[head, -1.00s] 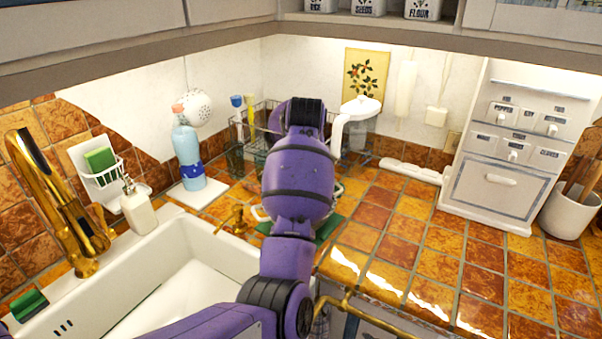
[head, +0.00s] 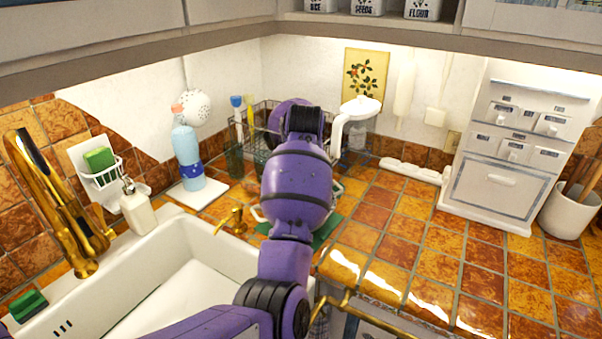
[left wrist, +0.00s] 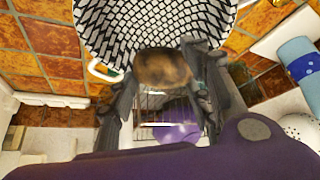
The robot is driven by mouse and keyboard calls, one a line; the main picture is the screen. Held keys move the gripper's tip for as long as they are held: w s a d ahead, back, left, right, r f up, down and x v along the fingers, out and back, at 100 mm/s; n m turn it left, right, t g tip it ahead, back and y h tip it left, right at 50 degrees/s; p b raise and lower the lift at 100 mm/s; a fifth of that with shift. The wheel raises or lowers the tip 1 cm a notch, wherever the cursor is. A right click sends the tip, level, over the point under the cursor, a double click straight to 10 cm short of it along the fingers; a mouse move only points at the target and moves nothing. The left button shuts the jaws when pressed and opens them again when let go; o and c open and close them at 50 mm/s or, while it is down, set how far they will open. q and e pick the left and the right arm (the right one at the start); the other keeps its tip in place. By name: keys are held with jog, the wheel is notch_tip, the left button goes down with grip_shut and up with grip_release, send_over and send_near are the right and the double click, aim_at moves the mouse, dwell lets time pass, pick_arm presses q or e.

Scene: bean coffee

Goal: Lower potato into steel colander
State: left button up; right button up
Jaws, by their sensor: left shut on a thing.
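The brown potato (left wrist: 163,68) shows in the left wrist view between the two dark fingers of my left gripper (left wrist: 160,72), which is shut on it. The colander (left wrist: 150,20), with a black-and-white mesh-like inside, fills the top of that view. The potato overlaps its near rim in the picture; I cannot tell how high it is above it. In the head view my purple left arm hides the potato, the gripper and most of the colander; only a pale rim piece (head: 259,214) shows beside the arm. My right gripper is not in view.
A green mat (head: 328,232) lies under the pale rim. A wire dish rack (head: 255,150) stands behind my arm. The white sink (head: 180,265) is at left, with a blue bottle (head: 187,155) beyond it.

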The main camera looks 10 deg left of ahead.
pick_arm(q)
jog(key=shift+f, duration=3)
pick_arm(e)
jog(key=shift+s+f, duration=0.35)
pick_arm(q)
jog(key=shift+f+b, duration=0.5)
jog(key=shift+f, duration=2)
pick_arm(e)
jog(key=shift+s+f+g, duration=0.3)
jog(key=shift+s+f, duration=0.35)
pick_arm(q)
jog(key=o, duration=1.3)
